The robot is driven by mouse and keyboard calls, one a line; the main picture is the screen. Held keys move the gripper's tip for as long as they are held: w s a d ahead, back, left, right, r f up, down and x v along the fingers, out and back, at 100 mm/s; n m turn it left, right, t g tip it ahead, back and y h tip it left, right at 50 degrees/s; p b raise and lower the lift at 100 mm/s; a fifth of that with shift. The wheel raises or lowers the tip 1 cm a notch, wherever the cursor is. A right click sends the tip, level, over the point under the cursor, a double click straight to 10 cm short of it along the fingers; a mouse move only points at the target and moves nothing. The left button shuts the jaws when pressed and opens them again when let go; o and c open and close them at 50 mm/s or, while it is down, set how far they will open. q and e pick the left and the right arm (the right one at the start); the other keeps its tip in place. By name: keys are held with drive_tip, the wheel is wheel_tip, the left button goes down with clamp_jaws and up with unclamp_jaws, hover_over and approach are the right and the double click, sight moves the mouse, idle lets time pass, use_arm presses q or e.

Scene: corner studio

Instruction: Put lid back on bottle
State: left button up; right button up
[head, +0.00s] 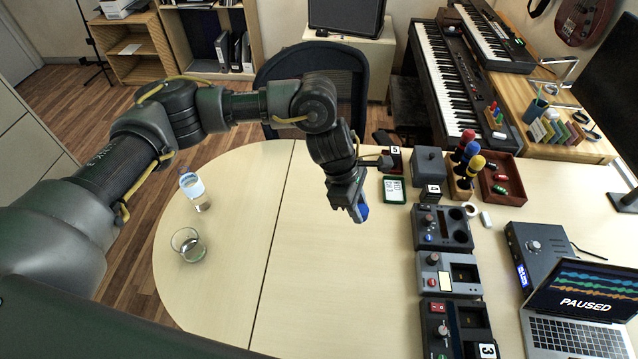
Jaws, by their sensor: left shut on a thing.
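My left gripper (357,213) is over the middle of the table, well to the right of the bottle. It is shut on a small blue thing that looks like the lid (363,212), partly hidden by the fingers. The gripper points down, and its exact height above the table is hard to tell. My right gripper is out of view.
A clear glass (187,245) stands just in front of the bottle. Grey control boxes (441,228), a tray (502,181) and a laptop (575,312) fill the right side. The middle of the table is clear. A dark chair (285,65) stands behind the table.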

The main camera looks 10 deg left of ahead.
use_arm(q)
drive_tip(key=s+a+r+m+g+y+b, duration=0.3)
drive_tip(key=s+a+m, duration=0.3)
drive_tip(key=m, duration=1)
drive_tip(key=s+g+y+b, duration=0.1)
drive_tip(key=s, duration=0.2)
drive_tip(key=shift+a+r, duration=0.2)
drive_tip(key=shift+a, duration=0.05)
